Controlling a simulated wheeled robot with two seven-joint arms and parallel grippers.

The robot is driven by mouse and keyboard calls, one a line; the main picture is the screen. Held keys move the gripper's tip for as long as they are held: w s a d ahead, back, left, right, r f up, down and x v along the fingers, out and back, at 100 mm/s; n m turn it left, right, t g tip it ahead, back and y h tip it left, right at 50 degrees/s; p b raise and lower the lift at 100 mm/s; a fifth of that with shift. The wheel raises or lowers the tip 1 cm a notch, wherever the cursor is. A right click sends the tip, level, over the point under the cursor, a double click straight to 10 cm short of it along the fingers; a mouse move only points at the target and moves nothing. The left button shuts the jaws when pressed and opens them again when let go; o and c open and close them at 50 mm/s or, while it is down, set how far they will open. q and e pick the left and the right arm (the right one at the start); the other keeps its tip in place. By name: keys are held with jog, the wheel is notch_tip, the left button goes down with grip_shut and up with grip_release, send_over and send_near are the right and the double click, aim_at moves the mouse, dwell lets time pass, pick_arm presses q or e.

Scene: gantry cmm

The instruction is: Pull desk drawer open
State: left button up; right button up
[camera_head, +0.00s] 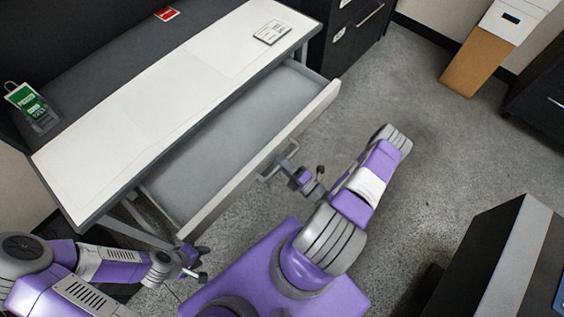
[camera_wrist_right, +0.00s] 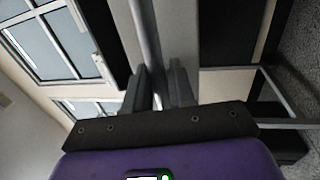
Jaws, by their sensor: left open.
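The desk (camera_head: 135,105) has a white top, and its wide grey drawer (camera_head: 235,135) stands pulled out, with its empty inside showing. The drawer's metal bar handle (camera_head: 268,175) is on the front panel, near the middle. My right gripper (camera_head: 290,168) is at this handle. In the right wrist view, the right gripper's fingers (camera_wrist_right: 159,88) are close together on both sides of the handle bar (camera_wrist_right: 147,35), shut on it. My left gripper (camera_head: 204,262) is open and empty, low and in front of the drawer's near-left corner.
A white card (camera_head: 271,32) lies on the desktop's far end. A black and grey unit (camera_head: 515,260) is at lower right. The grey floor (camera_head: 435,125) between is clear.

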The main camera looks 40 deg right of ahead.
jog(key=shift+o, duration=1.1)
jog(key=v, duration=0.7)
jog(key=shift+s+p, duration=0.25)
jog(key=shift+p, duration=0.1)
